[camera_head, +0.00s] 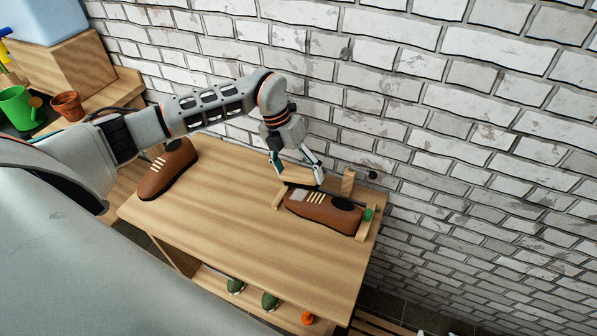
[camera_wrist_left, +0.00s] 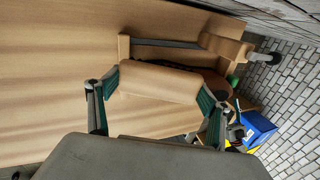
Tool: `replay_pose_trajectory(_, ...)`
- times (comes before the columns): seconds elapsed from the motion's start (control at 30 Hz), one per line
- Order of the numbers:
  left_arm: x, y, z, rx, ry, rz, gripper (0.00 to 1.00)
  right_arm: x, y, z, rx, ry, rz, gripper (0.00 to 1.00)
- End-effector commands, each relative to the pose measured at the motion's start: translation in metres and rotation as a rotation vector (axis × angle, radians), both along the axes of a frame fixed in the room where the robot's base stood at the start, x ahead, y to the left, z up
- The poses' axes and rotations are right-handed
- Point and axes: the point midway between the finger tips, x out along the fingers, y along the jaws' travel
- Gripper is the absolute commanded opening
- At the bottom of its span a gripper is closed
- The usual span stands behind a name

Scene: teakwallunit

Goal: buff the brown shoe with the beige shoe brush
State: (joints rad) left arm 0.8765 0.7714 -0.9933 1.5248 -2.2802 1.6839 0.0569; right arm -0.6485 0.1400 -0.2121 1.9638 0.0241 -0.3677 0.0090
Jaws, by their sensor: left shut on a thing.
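My left gripper (camera_head: 299,173) is shut on the beige shoe brush (camera_head: 303,180), at the far right of the table. The brush is a pale wooden block held crosswise between the two fingers; it also shows in the left wrist view (camera_wrist_left: 158,82). The brown shoe (camera_head: 318,213) lies directly below and in front of the brush, in a wooden holder (camera_head: 362,222). I cannot tell whether the brush touches the shoe. In the left wrist view the shoe (camera_wrist_left: 216,84) is mostly hidden behind the brush and fingers. My right gripper is not in view.
A second brown shoe (camera_head: 167,170) stands at the table's left end. The wooden tabletop (camera_head: 230,220) between the shoes is clear. A white brick wall (camera_head: 440,130) runs close behind. Green and orange items sit on the lower shelf (camera_head: 205,283). A green watering can (camera_head: 18,106) is far left.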

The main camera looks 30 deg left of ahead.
Motion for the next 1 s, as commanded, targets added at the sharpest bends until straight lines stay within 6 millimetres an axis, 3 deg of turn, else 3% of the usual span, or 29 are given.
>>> replay_pose_trajectory(1.0, -0.002, -0.005, -0.014, 0.0, 0.0, 0.0, 0.61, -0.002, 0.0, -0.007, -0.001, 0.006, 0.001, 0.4)
